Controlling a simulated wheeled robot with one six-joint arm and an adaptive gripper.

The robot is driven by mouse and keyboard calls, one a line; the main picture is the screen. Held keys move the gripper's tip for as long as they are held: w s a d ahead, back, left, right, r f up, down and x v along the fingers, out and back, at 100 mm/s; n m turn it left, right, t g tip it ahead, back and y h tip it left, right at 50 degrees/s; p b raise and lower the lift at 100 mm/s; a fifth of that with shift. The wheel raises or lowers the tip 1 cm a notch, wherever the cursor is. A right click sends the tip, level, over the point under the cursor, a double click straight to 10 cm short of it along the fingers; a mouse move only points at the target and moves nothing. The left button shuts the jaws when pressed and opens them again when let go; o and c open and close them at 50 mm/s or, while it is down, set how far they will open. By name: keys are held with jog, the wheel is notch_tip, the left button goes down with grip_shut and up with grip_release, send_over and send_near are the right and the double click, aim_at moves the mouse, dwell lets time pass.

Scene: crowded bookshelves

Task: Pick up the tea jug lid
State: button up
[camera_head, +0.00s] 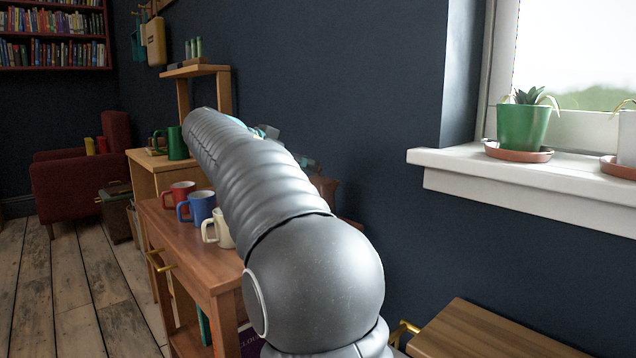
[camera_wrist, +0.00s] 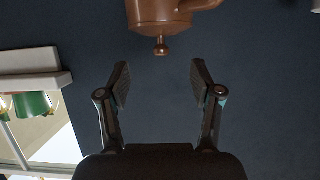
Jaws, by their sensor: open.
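The brown tea jug (camera_wrist: 150,12) shows at the top edge of the wrist view, which is upside down, so the jug is cut off. Its lid (camera_wrist: 161,32) ends in a small round knob (camera_wrist: 161,48) that points down in this picture. My gripper (camera_wrist: 161,75) is open and empty, its two fingers spread on either side of the knob's line, with the knob a little beyond the fingertips. In the head view, my arm hides most of the jug; a brown part of it (camera_head: 327,187) shows right of the arm. The lid is hidden there.
A red mug (camera_head: 178,194), a blue mug (camera_head: 200,208) and a cream mug (camera_head: 221,229) stand on the wooden table (camera_head: 190,246) left of my arm. A green mug (camera_head: 177,143) stands farther back. The dark wall (camera_head: 385,130) is close behind. A windowsill (camera_head: 520,180) juts out at right.

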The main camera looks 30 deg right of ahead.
aim_at(318, 175)
jog(key=shift+f+x, duration=0.15)
jog(key=shift+x, duration=1.45)
jog(key=shift+f+x, duration=0.15)
jog(key=shift+x, duration=1.4)
jog(key=shift+a+f, duration=0.1)
jog(key=shift+a, duration=0.1)
grip_shut()
